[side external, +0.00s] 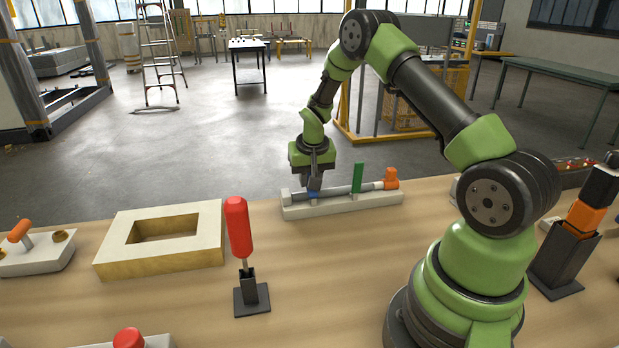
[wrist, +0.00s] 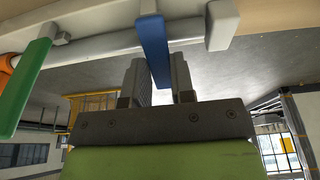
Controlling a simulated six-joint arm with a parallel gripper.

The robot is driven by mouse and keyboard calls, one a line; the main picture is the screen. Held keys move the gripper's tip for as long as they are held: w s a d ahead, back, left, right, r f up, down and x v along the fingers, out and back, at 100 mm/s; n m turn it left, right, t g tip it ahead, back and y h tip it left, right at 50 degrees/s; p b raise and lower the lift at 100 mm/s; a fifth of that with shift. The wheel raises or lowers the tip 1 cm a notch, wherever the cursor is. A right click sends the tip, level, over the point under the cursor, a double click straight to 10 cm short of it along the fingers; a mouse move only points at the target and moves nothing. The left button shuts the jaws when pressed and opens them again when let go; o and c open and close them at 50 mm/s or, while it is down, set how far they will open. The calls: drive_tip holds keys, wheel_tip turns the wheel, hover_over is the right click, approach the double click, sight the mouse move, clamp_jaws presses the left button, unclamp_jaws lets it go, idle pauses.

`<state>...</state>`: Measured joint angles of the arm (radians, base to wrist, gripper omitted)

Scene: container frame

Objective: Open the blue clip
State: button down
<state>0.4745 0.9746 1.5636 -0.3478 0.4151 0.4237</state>
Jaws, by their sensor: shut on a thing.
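The blue clip (wrist: 154,45) is a flat blue bar on the light grey rail fixture (side external: 341,205) at the table's far edge. In the wrist view it reaches down between the two fingers of my gripper (wrist: 158,80), which are shut on it. In the side view my gripper (side external: 314,185) points down at the left part of the fixture, and only a little of the blue clip (side external: 314,194) shows below the fingers. A green clip (side external: 357,177) stands upright on the same fixture, to the right. It also shows at the left in the wrist view (wrist: 25,85).
An orange piece (side external: 391,178) sits at the fixture's right end. A red-handled tool (side external: 238,228) stands in a dark holder, with a hollow pale frame block (side external: 160,238) to its left. The wooden table is clear just in front of the fixture.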

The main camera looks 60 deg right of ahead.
sight(313, 192)
drive_tip(key=shift+d, duration=0.1)
drive_tip(key=c, duration=1)
unclamp_jaws()
drive_tip(key=shift+o, duration=0.2)
drive_tip(key=v, duration=1)
drive_tip(key=shift+s, duration=0.15)
